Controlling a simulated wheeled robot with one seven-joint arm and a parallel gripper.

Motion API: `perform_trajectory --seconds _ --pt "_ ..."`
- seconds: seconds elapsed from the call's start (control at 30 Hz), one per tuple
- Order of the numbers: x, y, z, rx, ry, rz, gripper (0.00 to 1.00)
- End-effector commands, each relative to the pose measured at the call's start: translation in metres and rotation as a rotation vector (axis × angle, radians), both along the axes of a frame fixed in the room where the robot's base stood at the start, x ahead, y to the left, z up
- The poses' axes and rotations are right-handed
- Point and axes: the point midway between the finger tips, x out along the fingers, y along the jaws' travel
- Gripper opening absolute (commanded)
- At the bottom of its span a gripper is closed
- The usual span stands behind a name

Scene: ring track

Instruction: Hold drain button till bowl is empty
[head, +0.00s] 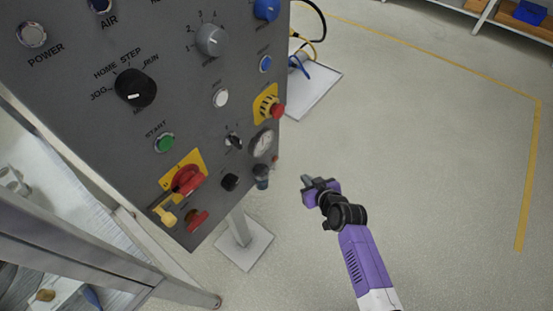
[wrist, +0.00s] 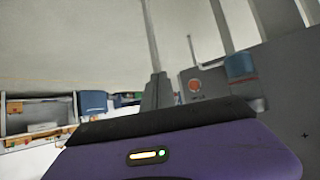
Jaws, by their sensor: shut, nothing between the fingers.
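A dark, bluish cup-shaped bowl (head: 261,172) hangs near the lower right edge of the grey control panel, below a round gauge (head: 262,143). I cannot tell how much liquid is in it. A blue, cup-like part, probably the same bowl, shows in the wrist view (wrist: 241,66). Left of it, a round orange-red button (wrist: 194,85) sits on a small grey box; no drain label is readable. A small orange-red spot (head: 275,160) beside the bowl may be this button. My gripper (head: 306,181) is shut and empty, right of the bowl and apart from the panel.
The control panel (head: 120,130) carries knobs, a green start button (head: 164,142), a red emergency stop (head: 277,111) and a red rotary switch (head: 187,180). A post on a white base plate (head: 244,245) stands below. Open floor lies to the right.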

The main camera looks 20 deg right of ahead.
Motion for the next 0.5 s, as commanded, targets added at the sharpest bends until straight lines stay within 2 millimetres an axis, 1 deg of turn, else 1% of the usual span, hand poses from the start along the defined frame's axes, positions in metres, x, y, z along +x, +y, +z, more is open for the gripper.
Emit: perform_trajectory --seconds 0.17,0.27,0.37,0.5 --pt "0.001 0.001 0.000 0.000 -0.001 0.000 0.00" --pt "0.004 0.003 0.000 -0.002 0.000 0.001 0.00" --pt "0.012 0.009 0.001 0.000 0.000 0.001 0.00" --pt "0.026 0.019 0.001 -0.002 -0.002 0.003 0.00"
